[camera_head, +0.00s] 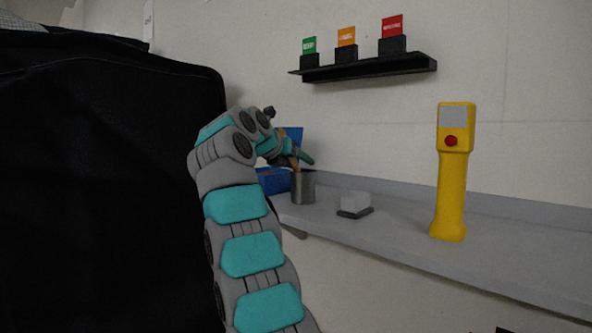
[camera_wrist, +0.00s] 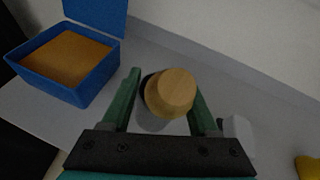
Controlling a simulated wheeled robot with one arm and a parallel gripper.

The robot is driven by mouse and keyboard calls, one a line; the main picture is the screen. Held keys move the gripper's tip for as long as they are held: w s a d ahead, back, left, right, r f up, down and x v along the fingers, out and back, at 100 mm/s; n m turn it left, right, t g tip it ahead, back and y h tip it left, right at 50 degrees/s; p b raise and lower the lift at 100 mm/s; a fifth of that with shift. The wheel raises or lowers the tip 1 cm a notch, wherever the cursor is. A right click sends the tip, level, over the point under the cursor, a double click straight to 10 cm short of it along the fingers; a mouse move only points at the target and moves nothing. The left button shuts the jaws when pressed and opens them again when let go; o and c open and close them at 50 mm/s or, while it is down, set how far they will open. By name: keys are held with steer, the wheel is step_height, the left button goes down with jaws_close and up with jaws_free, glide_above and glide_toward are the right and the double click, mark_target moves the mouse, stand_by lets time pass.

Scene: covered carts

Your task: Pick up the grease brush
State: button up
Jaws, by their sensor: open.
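The grease brush appears to be the thing with the tan wooden handle; its round end (camera_wrist: 172,91) faces the wrist camera. In the head view a thin part of the handle (camera_head: 294,163) shows above a grey metal cup (camera_head: 303,190), in which it stands. Its lower end is hidden. My gripper (camera_wrist: 166,90) is open, with one green finger on each side of the handle. Small gaps seem to show, and I cannot tell whether either finger touches it. In the head view my gripper (camera_head: 301,157) is just above the cup.
An open blue box (camera_wrist: 73,87) with brown contents stands left of the cup. A black shelf (camera_head: 365,67) holds coloured cards. A black-covered cart (camera_head: 100,180) fills the left.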

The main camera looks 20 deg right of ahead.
jaws_close()
stand_by(0.3)
steer(key=shift+r, duration=0.1)
